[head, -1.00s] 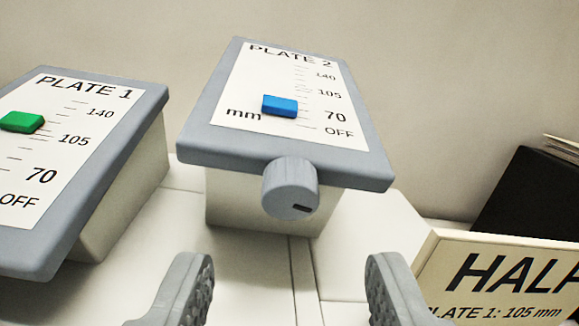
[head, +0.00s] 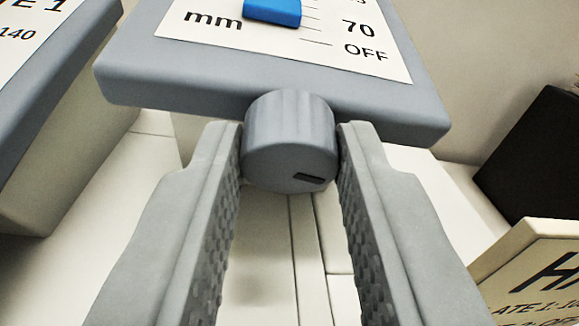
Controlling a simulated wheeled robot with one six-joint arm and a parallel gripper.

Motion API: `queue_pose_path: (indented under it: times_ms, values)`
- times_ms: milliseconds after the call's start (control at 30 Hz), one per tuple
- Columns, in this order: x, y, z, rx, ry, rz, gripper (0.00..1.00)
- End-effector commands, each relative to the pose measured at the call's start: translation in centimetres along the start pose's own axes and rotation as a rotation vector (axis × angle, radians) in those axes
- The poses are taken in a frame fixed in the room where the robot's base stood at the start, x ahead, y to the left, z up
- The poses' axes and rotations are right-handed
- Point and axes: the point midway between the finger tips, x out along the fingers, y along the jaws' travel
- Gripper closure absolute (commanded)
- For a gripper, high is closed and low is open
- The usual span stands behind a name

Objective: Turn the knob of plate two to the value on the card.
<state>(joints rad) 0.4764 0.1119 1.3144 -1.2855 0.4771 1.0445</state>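Plate two (head: 270,72) is a grey sloped box with a white scale and a blue marker (head: 273,12). The marker stands a little above the 70 line, with OFF below it. The upper scale is cut off. Its grey ribbed knob (head: 288,125) sticks out of the front, with a dark mark at the lower right of its face. My gripper (head: 290,150) has one finger on each side of the knob, and both fingertips appear to touch it. The card (head: 535,265) is at the lower right, mostly cut off; its small lines are only partly visible.
Plate one (head: 55,130) stands at the left, partly out of view. A black object (head: 535,150) stands behind the card at the right. The pale table (head: 150,200) is bare below the plates.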

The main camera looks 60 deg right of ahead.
Motion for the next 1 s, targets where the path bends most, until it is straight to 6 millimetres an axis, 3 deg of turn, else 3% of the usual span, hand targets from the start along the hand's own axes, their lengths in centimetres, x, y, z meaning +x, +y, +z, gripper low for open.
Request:
queue_pose_path:
  times_ms: [167, 500, 767, 800, 900, 1000]
  values:
    - [0.00, -0.05, 0.01, -0.010, 0.000, 0.003, 0.96]
    - [0.03, -0.29, 0.08, -0.250, -0.001, 0.082, 0.96]
    - [0.02, -0.24, 0.08, -0.257, -0.001, 0.084, 0.96]
    - [0.02, -0.24, 0.07, -0.256, 0.000, 0.084, 0.67]
    - [0.02, -0.23, 0.06, -0.256, 0.000, 0.084, 0.51]
    - [0.01, -0.22, 0.05, -0.255, 0.000, 0.084, 0.51]
